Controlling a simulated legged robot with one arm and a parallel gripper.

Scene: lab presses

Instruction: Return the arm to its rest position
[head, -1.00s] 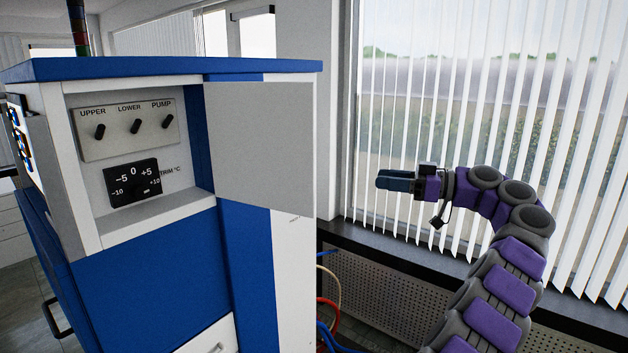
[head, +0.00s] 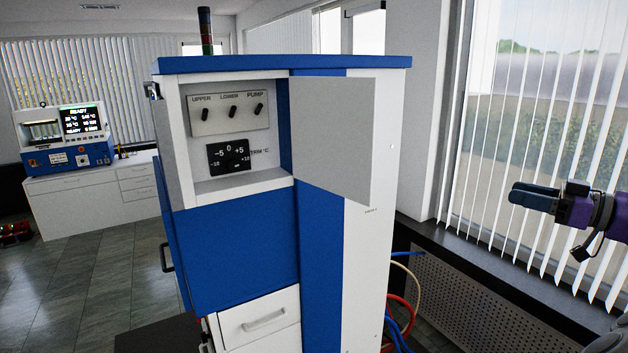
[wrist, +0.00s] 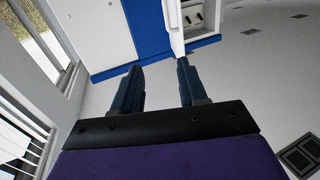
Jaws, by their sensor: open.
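My gripper (head: 534,197) is at the right of the head view, in front of the window blinds, with the purple arm cut off by the frame edge. In the wrist view its two dark blue fingers (wrist: 158,90) stand apart with nothing between them. The blue and white press cabinet (head: 240,240) stands at the middle of the head view, clear of my gripper. Its control recess is open, showing the UPPER, LOWER and PUMP switches (head: 230,112) and the trim dial (head: 229,156). The grey door (head: 335,135) stands swung out to the right of the recess.
A dark window sill (head: 480,275) with a perforated panel lies below my gripper. Red, blue and pale hoses (head: 405,310) hang beside the cabinet. A second machine (head: 68,140) with a lit READY screen sits on a white counter (head: 95,195) at the far left.

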